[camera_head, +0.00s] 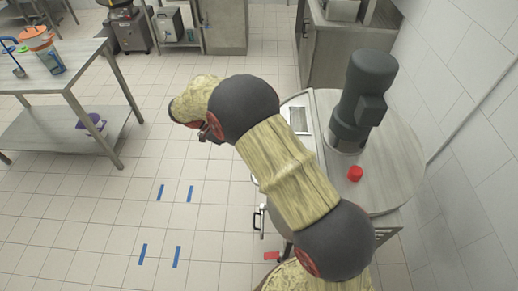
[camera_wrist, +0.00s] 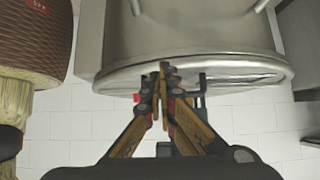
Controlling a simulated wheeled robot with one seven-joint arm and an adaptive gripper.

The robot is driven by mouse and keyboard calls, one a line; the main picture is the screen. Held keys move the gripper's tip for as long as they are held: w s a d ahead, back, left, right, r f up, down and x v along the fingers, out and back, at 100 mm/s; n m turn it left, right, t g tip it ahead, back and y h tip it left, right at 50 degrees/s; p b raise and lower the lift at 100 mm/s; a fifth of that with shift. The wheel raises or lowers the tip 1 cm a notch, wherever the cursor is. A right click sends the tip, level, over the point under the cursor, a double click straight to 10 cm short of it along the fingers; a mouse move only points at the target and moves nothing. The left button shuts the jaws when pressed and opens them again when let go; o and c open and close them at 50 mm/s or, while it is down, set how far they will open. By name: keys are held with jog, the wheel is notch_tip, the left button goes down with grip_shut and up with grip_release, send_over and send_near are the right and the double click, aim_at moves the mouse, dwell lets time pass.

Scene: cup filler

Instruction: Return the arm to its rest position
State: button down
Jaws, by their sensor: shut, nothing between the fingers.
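My arm reaches from the bottom of the head view up and to the left, bent at its joints. My gripper (camera_head: 208,131) is partly hidden at the arm's far end, over the floor to the left of the round table (camera_head: 400,165). In the wrist view my gripper (camera_wrist: 163,80) shows its two fingers together at the tips, shut and empty. A grey metal surface with a curved rim (camera_wrist: 205,78) lies behind the fingertips. I cannot tell how far it is from them.
A steel table (camera_head: 60,80) with items stands at left. Tiled floor with blue marks (camera_head: 161,192) lies clear between. A white wall bounds the right.

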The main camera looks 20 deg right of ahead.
jog(key=w+a+f, duration=0.2)
jog(key=a, duration=0.4)
jog(key=shift+w+f+p, duration=0.25)
jog(key=shift+w+p, duration=0.05)
jog(key=shift+w, duration=0.1)
